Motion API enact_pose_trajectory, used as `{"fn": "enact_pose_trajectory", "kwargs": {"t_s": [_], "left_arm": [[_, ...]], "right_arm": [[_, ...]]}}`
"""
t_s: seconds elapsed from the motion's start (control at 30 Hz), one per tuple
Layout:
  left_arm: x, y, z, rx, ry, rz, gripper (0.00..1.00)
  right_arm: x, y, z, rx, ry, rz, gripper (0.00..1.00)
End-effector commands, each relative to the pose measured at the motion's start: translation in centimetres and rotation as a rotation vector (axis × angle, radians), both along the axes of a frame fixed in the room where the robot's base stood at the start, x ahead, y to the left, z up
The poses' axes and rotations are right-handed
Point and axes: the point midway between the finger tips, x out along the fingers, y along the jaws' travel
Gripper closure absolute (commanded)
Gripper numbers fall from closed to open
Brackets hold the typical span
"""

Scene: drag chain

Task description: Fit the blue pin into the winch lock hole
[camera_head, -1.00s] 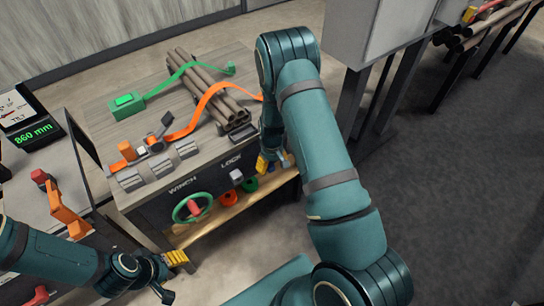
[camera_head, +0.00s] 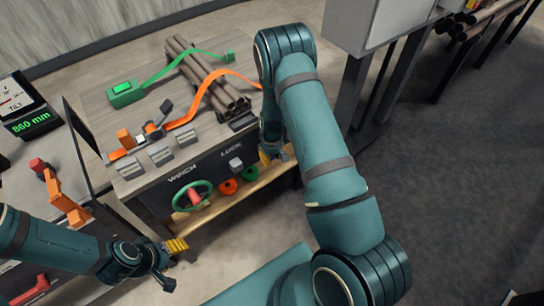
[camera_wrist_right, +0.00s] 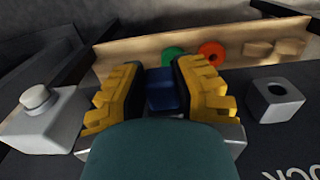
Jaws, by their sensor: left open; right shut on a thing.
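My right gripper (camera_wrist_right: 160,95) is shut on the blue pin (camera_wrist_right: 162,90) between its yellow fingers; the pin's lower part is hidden. In the head view the right gripper (camera_head: 270,155) is at the bench front, right of the lock block (camera_head: 236,164). In the right wrist view, the grey lock block (camera_wrist_right: 268,103) with its dark hole is to the right of the pin, clearly apart from it. The LOCK lettering (camera_wrist_right: 294,160) is just below that block. My left gripper (camera_head: 171,264) is open and empty in front of the bench, below the green winch wheel (camera_head: 192,196).
Another grey block with a round knob (camera_wrist_right: 40,112) is left of the fingers. A wooden shelf (camera_wrist_right: 130,52) holds a green ring (camera_wrist_right: 173,56) and an orange ring (camera_wrist_right: 211,53). Brown pipes (camera_head: 208,75) and straps lie on the bench top.

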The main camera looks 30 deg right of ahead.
Motion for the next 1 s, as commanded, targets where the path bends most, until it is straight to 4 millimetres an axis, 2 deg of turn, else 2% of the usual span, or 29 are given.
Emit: {"fn": "enact_pose_trajectory", "kwargs": {"t_s": [0.03, 0.1, 0.13, 0.47, 1.0], "left_arm": [[0.0, 0.0, 0.0, 0.000, 0.000, 0.000, 0.43], [0.0, 0.0, 0.0, 0.000, 0.000, 0.000, 0.43], [0.0, 0.0, 0.0, 0.000, 0.000, 0.000, 0.43], [0.0, 0.0, 0.0, 0.000, 0.000, 0.000, 0.43], [0.0, 0.0, 0.3, 0.000, 0.000, 0.000, 0.43]], "right_arm": [[0.0, 0.0, 0.0, 0.001, 0.001, 0.000, 0.73], [0.0, 0.0, 0.0, 0.001, 0.001, 0.000, 0.97], [0.0, 0.0, 0.0, 0.001, 0.001, 0.000, 1.00], [-0.1, 0.0, -0.1, 0.001, 0.002, 0.000, 1.00], [-1.7, -0.1, -0.1, 0.002, 0.005, 0.000, 1.00]]}}
